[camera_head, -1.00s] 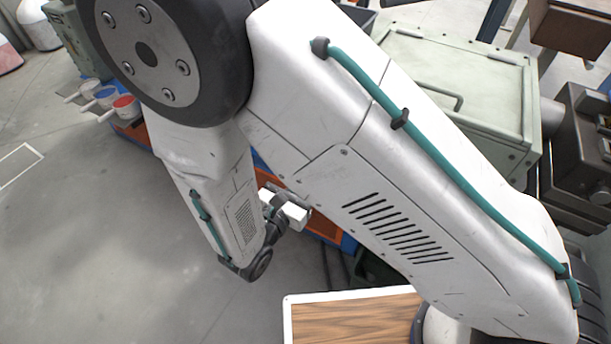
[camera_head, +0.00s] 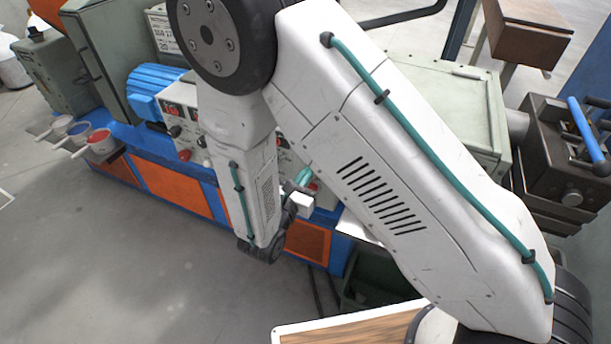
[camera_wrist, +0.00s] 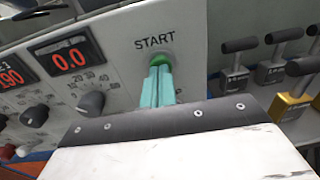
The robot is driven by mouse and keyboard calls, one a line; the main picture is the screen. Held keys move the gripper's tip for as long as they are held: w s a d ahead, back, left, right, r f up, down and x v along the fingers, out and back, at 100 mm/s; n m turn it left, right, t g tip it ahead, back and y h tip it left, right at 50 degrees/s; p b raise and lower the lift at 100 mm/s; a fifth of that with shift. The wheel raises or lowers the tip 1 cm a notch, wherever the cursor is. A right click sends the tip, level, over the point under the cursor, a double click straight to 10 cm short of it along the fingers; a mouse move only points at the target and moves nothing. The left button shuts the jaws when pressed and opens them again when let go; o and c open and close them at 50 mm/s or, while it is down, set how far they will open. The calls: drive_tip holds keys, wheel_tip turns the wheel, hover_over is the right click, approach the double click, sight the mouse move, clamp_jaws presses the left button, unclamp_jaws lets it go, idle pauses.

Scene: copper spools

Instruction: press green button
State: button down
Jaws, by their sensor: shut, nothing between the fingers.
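The green button (camera_wrist: 161,59) sits on a pale control panel (camera_wrist: 186,30) under the word START in the wrist view. My gripper (camera_wrist: 157,72) has teal fingers, shut together and empty. Its fingertips overlap the lower edge of the button in the picture; I cannot tell whether they touch it or press it. In the head view my gripper (camera_head: 304,176) points at the machine's panel, and the button cannot be made out there.
The panel holds red number displays (camera_wrist: 69,58) and black knobs (camera_wrist: 91,103) left of the button. Black-handled levers (camera_wrist: 236,67) and a gold-based lever (camera_wrist: 294,98) stand at the right. Three cups (camera_head: 100,142) sit on the machine's left side. Grey floor (camera_head: 130,260) is free in front.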

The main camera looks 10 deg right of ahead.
drive_tip(key=shift+x, duration=0.85)
drive_tip(key=shift+w, duration=0.15)
drive_tip(key=v, duration=1.4)
drive_tip(key=shift+a, duration=0.1)
